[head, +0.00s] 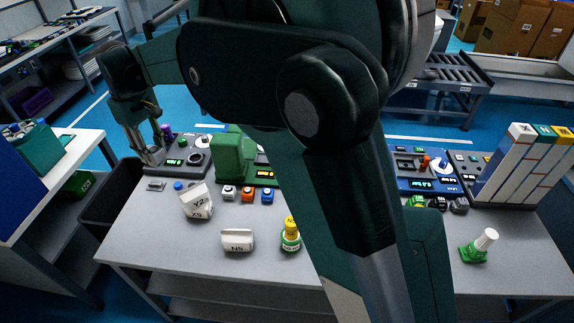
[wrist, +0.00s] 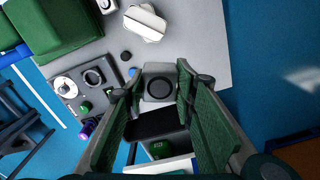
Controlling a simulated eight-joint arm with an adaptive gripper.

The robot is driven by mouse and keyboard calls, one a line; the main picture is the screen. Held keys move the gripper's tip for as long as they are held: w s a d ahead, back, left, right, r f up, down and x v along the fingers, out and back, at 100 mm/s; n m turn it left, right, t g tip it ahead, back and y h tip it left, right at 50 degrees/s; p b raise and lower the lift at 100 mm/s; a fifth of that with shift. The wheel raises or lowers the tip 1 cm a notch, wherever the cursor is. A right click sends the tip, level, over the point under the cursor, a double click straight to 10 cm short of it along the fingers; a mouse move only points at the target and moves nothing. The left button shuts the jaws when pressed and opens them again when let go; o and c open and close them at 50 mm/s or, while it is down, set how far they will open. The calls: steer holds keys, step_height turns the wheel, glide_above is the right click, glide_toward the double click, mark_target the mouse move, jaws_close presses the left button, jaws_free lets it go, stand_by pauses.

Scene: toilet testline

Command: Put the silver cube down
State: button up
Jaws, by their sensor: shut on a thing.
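The silver cube (wrist: 160,88) is between the fingertips of my gripper (wrist: 158,92) in the wrist view. It is grey with a dark round mark on its facing side. My gripper is shut on it, with a green-padded finger on each side. In the head view my gripper (head: 150,152) is at the back left corner of the grey table (head: 165,238), left of a grey device with a green display. The cube is small and hard to make out there. I cannot tell whether it touches the table top.
The grey device (head: 180,162) stands close right of my gripper. A dark bin (head: 110,205) is beside the left edge. The front left tabletop is clear.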

steer(key=w+d+m, duration=0.1)
steer(key=w+d, duration=0.6)
steer(key=d, duration=0.5)
steer(key=w+d+m, duration=0.1)
steer(key=w+d, duration=0.6)
steer(key=d, duration=0.4)
steer(key=w+d+m, duration=0.2)
steer(key=w+d, duration=0.5)
steer(key=d, duration=0.5)
steer(key=w+d+m, duration=0.2)
steer(key=d, duration=1.5)
steer(key=w+d+m, duration=0.1)
steer(key=w+d, duration=0.1)
steer(key=d, duration=1.6)
steer(key=s+d+m, duration=0.1)
steer(key=s+d, duration=0.2)
steer(key=d, duration=0.7)
steer(key=s+d+m, duration=0.1)
steer(key=s+d, duration=0.3)
steer(key=d, duration=0.6)
steer(key=s+d+m, duration=0.1)
steer(key=s+d, duration=0.2)
steer(key=d, duration=0.7)
steer(key=s+d+m, duration=0.4)
steer(key=s+d, duration=1.8)
steer(key=d, duration=0.4)
step_height(320, 180, down, 18)
steer(key=shift+a, duration=0.15)
steer(key=shift+f, duration=0.2)
